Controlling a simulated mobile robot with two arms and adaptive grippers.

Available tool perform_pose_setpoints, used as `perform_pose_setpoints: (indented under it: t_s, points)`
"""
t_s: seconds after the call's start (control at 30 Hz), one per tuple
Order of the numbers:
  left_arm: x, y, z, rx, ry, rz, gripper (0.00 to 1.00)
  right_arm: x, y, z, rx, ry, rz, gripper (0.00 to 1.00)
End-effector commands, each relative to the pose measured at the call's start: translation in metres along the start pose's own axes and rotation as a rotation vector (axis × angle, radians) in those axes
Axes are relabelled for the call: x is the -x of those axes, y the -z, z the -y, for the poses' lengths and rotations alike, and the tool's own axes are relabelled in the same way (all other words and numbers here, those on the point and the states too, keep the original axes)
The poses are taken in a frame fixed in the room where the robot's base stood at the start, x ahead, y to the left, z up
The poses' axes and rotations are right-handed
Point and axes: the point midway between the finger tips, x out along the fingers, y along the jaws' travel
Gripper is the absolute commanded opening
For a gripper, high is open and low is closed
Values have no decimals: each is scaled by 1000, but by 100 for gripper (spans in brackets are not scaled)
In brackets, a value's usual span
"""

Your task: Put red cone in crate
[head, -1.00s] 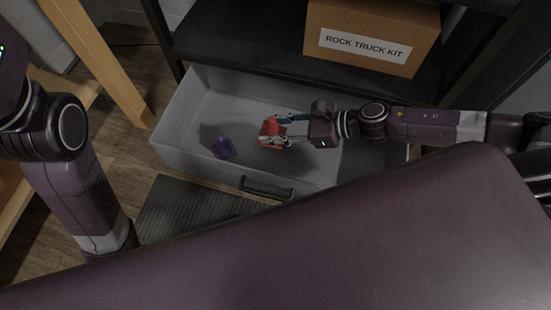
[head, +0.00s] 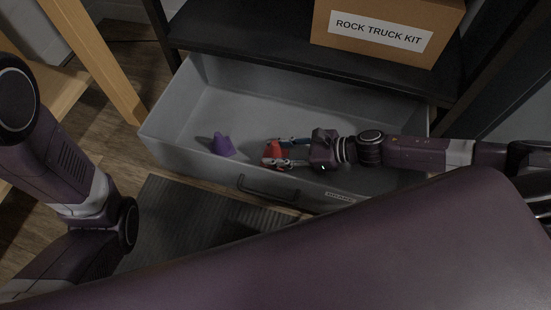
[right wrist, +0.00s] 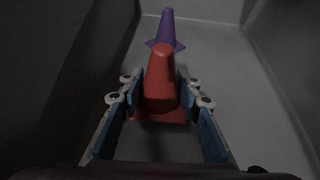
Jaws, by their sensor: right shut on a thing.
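The red cone (head: 272,154) is between the fingers of my right gripper (head: 277,153), inside the grey drawer-like bin (head: 172,125). In the right wrist view the red cone (right wrist: 161,82) points tip up, with the gripper's fingers (right wrist: 160,95) shut on it from both sides. I cannot tell whether its base touches the bin floor. No separate crate is clear in view; the bin is the only open container. My left arm shows at the left of the head view, but its gripper is out of view.
A purple cone (head: 223,145) stands in the bin, left of the red one; it also shows behind it in the right wrist view (right wrist: 166,32). A black shelf (head: 290,55) with a "ROCK TRUCK KIT" box (head: 385,30) overhangs the bin's back. The bin has a dark front handle (head: 268,192).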

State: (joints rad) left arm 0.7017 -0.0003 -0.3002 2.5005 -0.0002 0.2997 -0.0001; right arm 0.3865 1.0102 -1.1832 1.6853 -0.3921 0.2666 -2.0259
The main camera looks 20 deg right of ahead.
Motion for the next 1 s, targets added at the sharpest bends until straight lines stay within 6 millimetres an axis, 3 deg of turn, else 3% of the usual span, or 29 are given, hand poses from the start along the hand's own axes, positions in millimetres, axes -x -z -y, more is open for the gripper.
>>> perform_pose_setpoints:
  t_s: [0.03,0.13,0.57,0.6,0.73,1.0]
  points:
    - [11,4,-2,0,0,0,16,-6,13,0,-2,0,-1,15]
    - [20,7,-4,0,-1,-1,16,-12,25,0,-1,0,-1,15]
    - [22,8,-5,0,-1,0,16,-14,29,0,-1,0,0,15]
    - [22,8,-5,1,-1,0,16,-14,29,0,0,0,0,33]
    - [22,7,-5,1,-1,1,16,-14,28,0,0,0,0,47]
    - [21,7,-4,0,0,1,16,-14,28,0,0,0,0,49]
